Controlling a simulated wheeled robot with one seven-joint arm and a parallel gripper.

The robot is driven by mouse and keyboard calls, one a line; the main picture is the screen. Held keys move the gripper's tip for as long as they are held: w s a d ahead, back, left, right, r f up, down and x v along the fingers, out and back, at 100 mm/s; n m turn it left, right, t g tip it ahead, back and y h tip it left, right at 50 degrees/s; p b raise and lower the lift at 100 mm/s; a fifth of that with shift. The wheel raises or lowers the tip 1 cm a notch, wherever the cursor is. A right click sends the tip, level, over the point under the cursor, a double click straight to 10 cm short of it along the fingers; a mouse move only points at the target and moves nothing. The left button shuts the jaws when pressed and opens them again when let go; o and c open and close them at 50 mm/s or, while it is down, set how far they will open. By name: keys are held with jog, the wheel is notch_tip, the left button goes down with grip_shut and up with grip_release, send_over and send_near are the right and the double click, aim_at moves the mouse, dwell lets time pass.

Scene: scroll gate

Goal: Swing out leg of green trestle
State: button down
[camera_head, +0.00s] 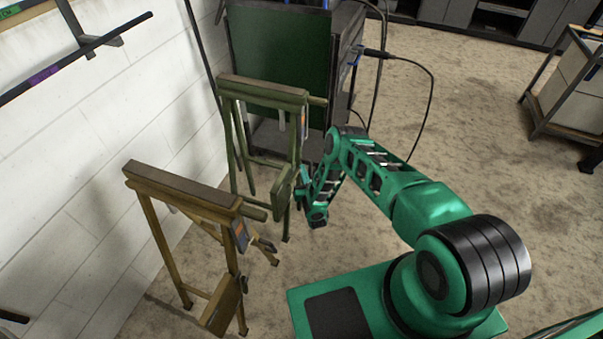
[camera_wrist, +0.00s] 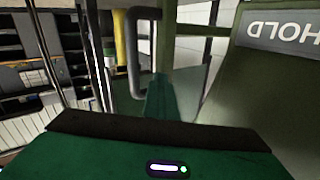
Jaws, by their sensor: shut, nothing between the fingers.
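The green trestle (camera_head: 262,92) stands upright by the white wall in the head view, behind a yellow-brown trestle. A flat green panel (camera_head: 281,190) hangs low on its near right leg. In the wrist view a green trestle part (camera_wrist: 275,90) with a grey label reading HOLD, seen reversed, fills the right side. My gripper (camera_head: 303,184) is beside the right leg of the green trestle, near that panel. In the wrist view my gripper (camera_wrist: 172,92) is shut with nothing held. I cannot tell whether it touches the trestle.
The yellow-brown trestle (camera_head: 180,186) stands in front, left of my base. A dark cabinet with a green panel (camera_head: 280,55) stands behind the green trestle, with hanging cables at its right. A grey cart (camera_head: 572,95) is far right. The concrete floor (camera_head: 480,130) between is clear.

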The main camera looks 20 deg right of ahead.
dwell(0.4)
jog(key=c, duration=2)
grip_release()
jog(key=shift+s, duration=0.1)
jog(key=s, duration=1)
jog(key=shift+s+a, duration=0.2)
jog(key=shift+s, duration=0.05)
